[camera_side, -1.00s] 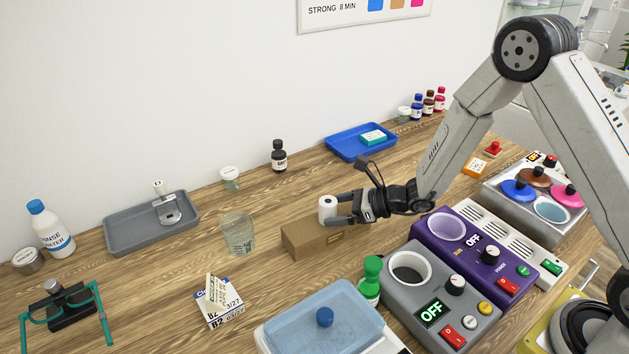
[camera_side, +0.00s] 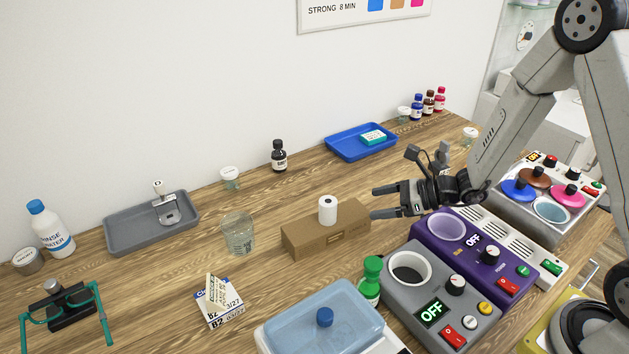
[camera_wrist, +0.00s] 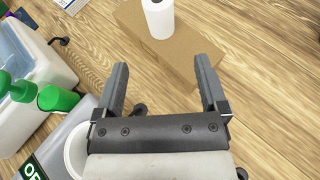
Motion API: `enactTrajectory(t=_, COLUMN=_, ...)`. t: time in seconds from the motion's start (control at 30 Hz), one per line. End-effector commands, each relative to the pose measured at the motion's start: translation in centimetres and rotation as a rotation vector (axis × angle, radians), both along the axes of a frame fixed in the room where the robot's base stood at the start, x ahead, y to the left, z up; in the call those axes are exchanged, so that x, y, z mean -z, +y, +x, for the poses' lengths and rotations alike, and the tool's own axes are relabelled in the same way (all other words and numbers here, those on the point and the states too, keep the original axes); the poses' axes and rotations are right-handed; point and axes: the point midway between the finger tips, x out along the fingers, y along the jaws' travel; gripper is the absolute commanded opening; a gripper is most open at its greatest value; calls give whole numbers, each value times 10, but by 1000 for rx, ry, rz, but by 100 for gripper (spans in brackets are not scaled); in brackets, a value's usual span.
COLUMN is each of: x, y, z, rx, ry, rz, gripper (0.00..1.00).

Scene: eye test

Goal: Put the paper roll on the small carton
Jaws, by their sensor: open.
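The white paper roll (camera_side: 328,211) stands upright on top of the small brown carton (camera_side: 318,238), a little left of the middle of its top. The roll (camera_wrist: 158,18) and the carton (camera_wrist: 185,58) also show at the top of the wrist view, where the roll's upper end is cut off. My gripper (camera_side: 374,203) is open and empty, to the right of the roll and apart from it. In the wrist view its two fingers (camera_wrist: 162,84) point toward the carton with nothing between them.
A glass beaker (camera_side: 238,233) stands left of the carton. A green-capped bottle (camera_side: 371,280), a grey device (camera_side: 455,318) and a purple device (camera_side: 492,262) stand in front and to the right. A blue tray (camera_side: 345,146) lies behind. Bare wood lies behind the carton.

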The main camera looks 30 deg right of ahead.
Motion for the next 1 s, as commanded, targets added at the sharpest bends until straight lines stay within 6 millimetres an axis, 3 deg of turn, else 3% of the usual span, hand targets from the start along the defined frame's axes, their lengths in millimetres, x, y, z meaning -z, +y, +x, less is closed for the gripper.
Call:
enactTrajectory(t=0.57, x=-1, y=7, z=-7, rx=-61, ry=0, rz=-37, gripper=92)
enactTrajectory(t=0.77, x=-2, y=25, z=-32, rx=-245, ry=-2, rz=-149, gripper=92)
enactTrajectory(t=1.0, x=-1, y=39, z=-76, rx=-570, ry=-34, rz=-374, gripper=92)
